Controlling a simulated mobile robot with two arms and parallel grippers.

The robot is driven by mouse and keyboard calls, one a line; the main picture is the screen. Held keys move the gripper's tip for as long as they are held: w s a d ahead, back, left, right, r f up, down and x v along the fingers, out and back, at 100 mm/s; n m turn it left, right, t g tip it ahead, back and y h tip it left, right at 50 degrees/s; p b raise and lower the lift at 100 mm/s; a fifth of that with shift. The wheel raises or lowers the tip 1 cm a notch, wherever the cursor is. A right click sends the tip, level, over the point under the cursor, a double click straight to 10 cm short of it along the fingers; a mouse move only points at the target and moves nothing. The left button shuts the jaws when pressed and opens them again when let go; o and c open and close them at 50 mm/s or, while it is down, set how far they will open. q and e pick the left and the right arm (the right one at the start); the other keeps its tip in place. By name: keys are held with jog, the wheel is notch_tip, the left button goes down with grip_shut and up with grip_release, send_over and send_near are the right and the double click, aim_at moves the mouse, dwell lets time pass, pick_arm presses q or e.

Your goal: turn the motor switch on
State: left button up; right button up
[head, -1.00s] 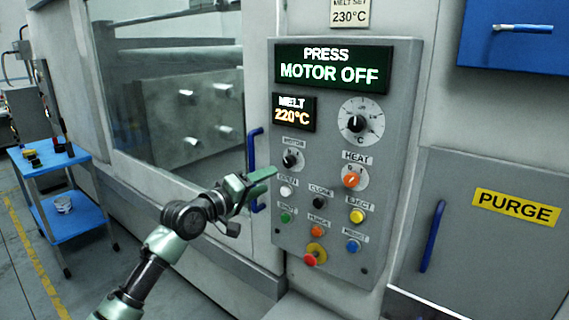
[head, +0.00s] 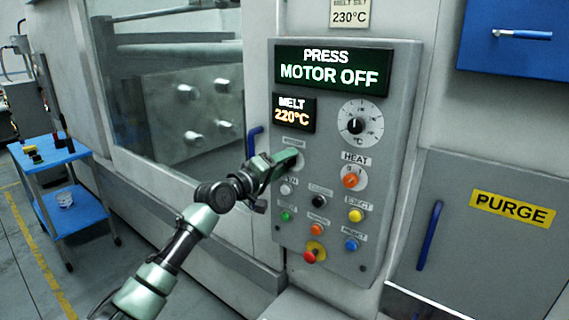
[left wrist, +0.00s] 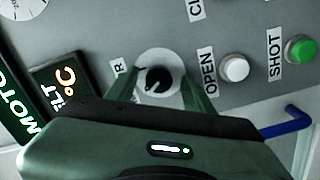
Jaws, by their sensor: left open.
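The motor switch is a black knob (left wrist: 158,80) on a pale round dial, seen between the fingers in the left wrist view. In the head view my left gripper (head: 285,163) covers the knob, and only part of the dial's rim shows under the MOTOR label (head: 294,141). My left gripper is open, with a finger on either side of the knob; I cannot tell whether they touch it. The display (head: 332,70) reads "PRESS MOTOR OFF". My right gripper is not in view.
The grey control panel (head: 390,200) also holds an orange heat knob (head: 350,180), a temperature dial (head: 360,123), several coloured buttons and a red stop button (head: 309,256) low down. A blue door handle (head: 255,142) is just left of the panel. A blue cart (head: 50,165) stands far left.

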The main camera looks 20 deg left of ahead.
pick_arm(q)
jog(key=shift+d, duration=0.1)
grip_shut()
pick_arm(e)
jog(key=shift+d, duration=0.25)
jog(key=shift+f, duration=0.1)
pick_arm(q)
jog(key=shift+m+b, duration=0.4)
jog(key=shift+m, duration=0.1)
jog(key=shift+f+m+b, duration=0.1)
jog(key=shift+m+b, duration=0.65)
jog(key=shift+m, duration=0.25)
jog(key=m+b, duration=0.1)
jog(key=m, duration=0.2)
jog(key=shift+m+b, duration=0.3)
jog(key=m, duration=0.3)
jog(key=shift+s+m+y, duration=0.1)
jog(key=shift+m+y, duration=0.3)
jog(key=shift+m, duration=1.5)
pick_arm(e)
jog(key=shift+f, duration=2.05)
